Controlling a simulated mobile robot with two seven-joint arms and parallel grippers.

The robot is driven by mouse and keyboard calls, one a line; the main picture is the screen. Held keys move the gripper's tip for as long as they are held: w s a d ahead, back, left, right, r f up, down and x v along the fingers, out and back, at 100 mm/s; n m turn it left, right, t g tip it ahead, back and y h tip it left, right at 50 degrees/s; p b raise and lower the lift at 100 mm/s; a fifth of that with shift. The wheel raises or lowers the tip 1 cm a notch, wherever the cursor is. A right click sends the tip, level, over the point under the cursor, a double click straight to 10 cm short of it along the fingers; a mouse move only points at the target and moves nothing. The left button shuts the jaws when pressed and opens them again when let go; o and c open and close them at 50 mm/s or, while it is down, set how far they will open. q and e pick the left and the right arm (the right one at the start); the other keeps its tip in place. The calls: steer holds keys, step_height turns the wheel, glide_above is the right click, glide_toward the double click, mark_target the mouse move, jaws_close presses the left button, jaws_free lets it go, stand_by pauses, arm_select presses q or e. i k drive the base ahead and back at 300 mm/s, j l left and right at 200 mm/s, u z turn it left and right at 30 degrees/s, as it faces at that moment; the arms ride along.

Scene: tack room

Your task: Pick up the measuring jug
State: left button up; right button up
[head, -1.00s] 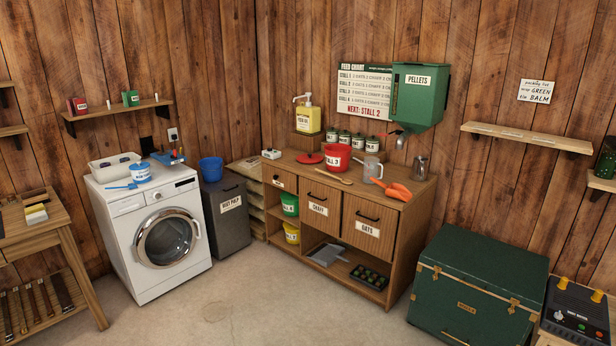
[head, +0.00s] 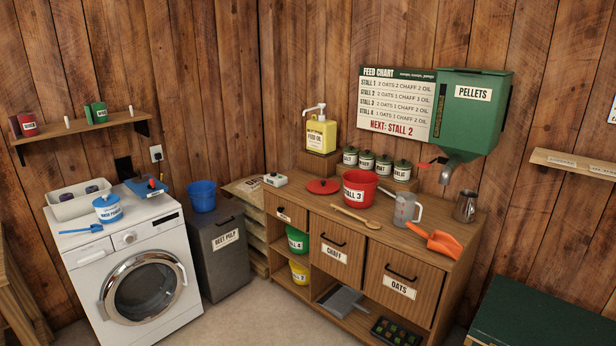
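The measuring jug (head: 406,209) is a clear, greyish jug with a handle on its right side. It stands upright on the wooden feed counter (head: 461,243), between the red STALL 3 bucket and an orange scoop. Neither of my grippers shows in the head view, so nothing of mine is near the jug.
The red bucket (head: 359,190), wooden spoon (head: 353,215), orange scoop (head: 436,240) and metal pitcher (head: 466,207) crowd the jug. The green pellet dispenser (head: 472,112) hangs above. A washing machine (head: 136,265) stands left; a green trunk (head: 548,318) stands at lower right. Some floor shows in front.

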mark_target(406, 203)
steer(key=i+l+u, duration=0.1)
steer(key=i+u, duration=0.15)
steer(key=i, duration=1.35)
steer(key=i+z, duration=0.25)
steer(key=i, duration=0.25)
steer(key=i+z, duration=0.2)
steer(key=i, duration=0.3)
steer(key=i+j+z, duration=0.25)
steer(key=i, duration=0.25)
steer(key=i+z, duration=0.7)
steer(key=k+j, duration=0.05)
steer(key=k, duration=0.05)
